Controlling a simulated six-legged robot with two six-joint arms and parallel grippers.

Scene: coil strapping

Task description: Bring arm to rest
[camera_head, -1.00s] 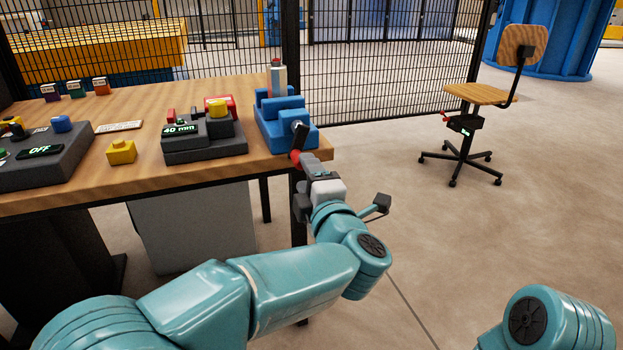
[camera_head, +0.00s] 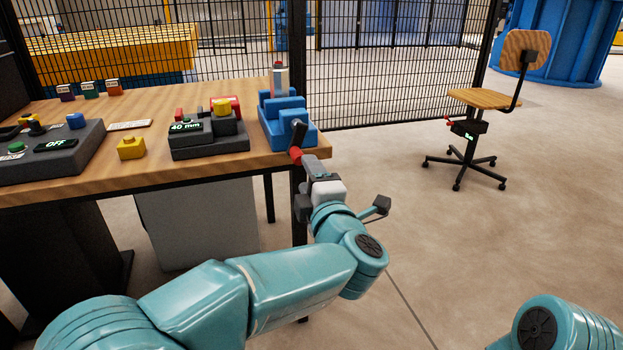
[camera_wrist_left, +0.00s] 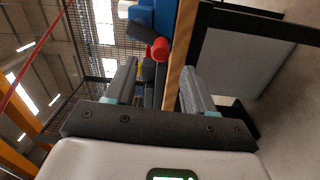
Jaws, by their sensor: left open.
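My left gripper (camera_head: 304,188) is at the table's front right corner, just below the blue vise (camera_head: 287,122). In the left wrist view its two fingers (camera_wrist_left: 158,88) stand apart with nothing held between them. The vise's dark handle with a red end (camera_head: 295,155) is just beyond the fingers. In the left wrist view the red end (camera_wrist_left: 159,48) shows ahead of the gap; I cannot tell whether anything touches. My right arm shows only as a teal joint at the bottom right, and its gripper is out of view.
The wooden table (camera_head: 150,166) holds a grey device reading 40 mm (camera_head: 207,143), a yellow block (camera_head: 131,148) and a control box reading OFF (camera_head: 50,155). A swivel chair (camera_head: 480,98) stands at the right. The floor (camera_head: 450,240) between chair and arm is clear.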

